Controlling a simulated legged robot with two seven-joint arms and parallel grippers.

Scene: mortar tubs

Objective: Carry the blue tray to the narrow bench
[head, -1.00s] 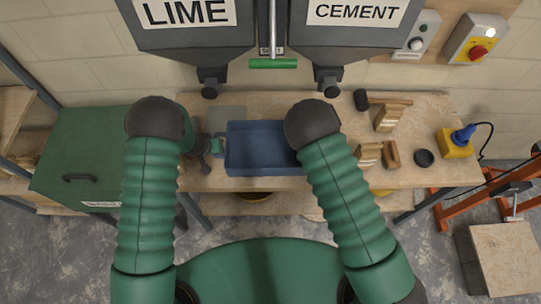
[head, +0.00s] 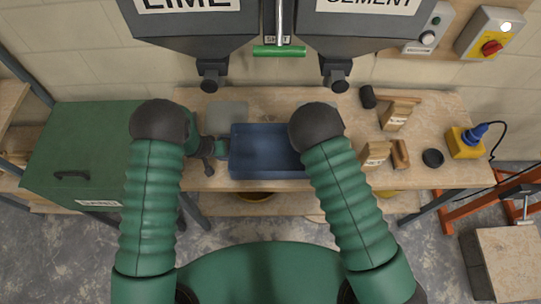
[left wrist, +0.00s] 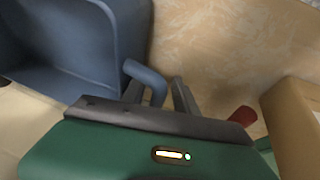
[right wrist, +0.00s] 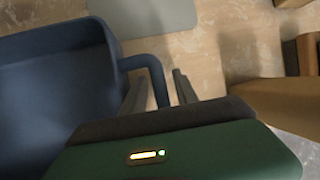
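The blue tray (head: 268,152) sits at the front of the wooden bench (head: 300,105), under the hoppers, and looks empty. It also shows in the left wrist view (left wrist: 75,40) and the right wrist view (right wrist: 55,85). My left gripper (head: 219,146) is at its left end; in the left wrist view its fingers (left wrist: 160,95) stand apart with the blue handle between them. My right gripper is hidden by its arm in the head view; in the right wrist view its fingers (right wrist: 158,92) stand apart on either side of the other handle. I cannot tell which surface is the narrow bench.
LIME (head: 195,30) and CEMENT (head: 365,30) hoppers hang over the bench. A green SAND bin (head: 90,150) stands left. Wooden tools (head: 376,155), a black round piece (head: 432,158) and a yellow-and-blue device (head: 465,142) lie right of the tray. An orange frame (head: 470,205) and slab (head: 510,260) stand farther right.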

